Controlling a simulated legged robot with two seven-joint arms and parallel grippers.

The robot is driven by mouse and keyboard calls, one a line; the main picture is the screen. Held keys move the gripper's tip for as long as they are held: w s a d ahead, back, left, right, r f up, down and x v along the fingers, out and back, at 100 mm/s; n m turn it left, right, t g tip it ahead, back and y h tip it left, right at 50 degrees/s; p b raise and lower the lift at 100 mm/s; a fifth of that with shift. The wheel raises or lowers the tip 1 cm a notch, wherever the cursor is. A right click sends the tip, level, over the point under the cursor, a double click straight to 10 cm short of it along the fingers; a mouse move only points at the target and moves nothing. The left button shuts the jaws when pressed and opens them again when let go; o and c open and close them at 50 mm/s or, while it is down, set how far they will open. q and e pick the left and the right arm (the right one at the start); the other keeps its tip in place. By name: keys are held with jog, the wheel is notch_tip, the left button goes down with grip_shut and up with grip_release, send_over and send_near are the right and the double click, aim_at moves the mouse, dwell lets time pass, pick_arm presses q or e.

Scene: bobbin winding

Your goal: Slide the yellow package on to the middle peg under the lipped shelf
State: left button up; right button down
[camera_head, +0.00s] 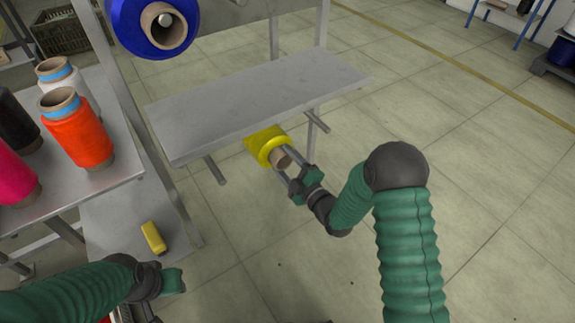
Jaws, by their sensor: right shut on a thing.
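The yellow package (266,147), a yellow bobbin on a brown tube, is under the front edge of the grey lipped shelf (255,95), which hides its upper back part. It lies between the left peg (215,170) and the right peg (316,121). The middle peg is not visible, so I cannot tell whether the package is around it. My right gripper (282,163) is shut on the package at its near end, by the tube. My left gripper (172,290) is low at the left, away from the package; its fingers are not clear.
A blue spool (125,30) hangs above the shelf. Orange (78,135), white, black and pink cones stand on the left table. A small yellow object (153,237) lies on a lower grey surface.

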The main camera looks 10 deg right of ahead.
jog(key=shift+b+x, duration=0.3)
jog(key=shift+x, duration=1.05)
jog(key=shift+f+b, duration=0.4)
jog(key=shift+b, duration=0.05)
jog(key=shift+c, duration=1.6)
grip_release()
jog(key=shift+o, duration=0.2)
jog(key=shift+s+f, duration=0.1)
jog(key=p+v, duration=0.4)
jog(key=v, duration=1.2)
jog(key=shift+s+d, duration=0.2)
jog(key=shift+s, duration=0.15)
